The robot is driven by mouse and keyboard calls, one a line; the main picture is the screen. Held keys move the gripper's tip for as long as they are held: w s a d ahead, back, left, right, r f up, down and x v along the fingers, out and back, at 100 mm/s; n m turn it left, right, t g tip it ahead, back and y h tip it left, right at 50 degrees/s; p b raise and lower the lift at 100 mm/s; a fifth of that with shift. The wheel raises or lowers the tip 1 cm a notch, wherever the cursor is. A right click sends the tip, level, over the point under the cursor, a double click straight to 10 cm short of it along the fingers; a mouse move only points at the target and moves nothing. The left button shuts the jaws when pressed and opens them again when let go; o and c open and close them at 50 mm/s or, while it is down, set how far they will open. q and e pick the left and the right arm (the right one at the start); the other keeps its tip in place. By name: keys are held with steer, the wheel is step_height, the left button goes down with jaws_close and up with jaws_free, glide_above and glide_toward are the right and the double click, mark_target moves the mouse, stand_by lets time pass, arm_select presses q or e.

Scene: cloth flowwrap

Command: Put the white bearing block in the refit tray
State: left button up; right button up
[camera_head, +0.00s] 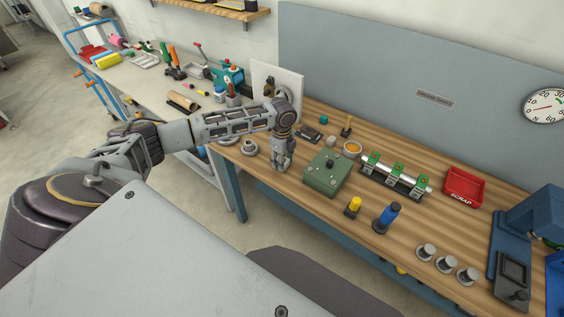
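My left gripper (282,167) points down over the left front part of the wooden bench, just left of a green box (325,172). It is too small to tell whether its fingers are open or shut, and I see nothing clearly held. A small grey flanged part (249,147) sits on the bench left of the gripper. I cannot pick out a white bearing block with certainty. A roller assembly with green-and-white blocks (398,172) lies right of the green box. I see no tray marked refit. My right gripper is not in view.
A red SCRAP tray (464,186) stands at the back right. A blue machine (528,225) is at far right. A cluttered side bench (150,88) is at back left.

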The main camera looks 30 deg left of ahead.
arm_select(q)
step_height(320, 180, up, 10)
steer(key=shift+b, duration=0.3)
stand_by(0.4)
steer(key=shift+s+f, duration=0.1)
stand_by(0.8)
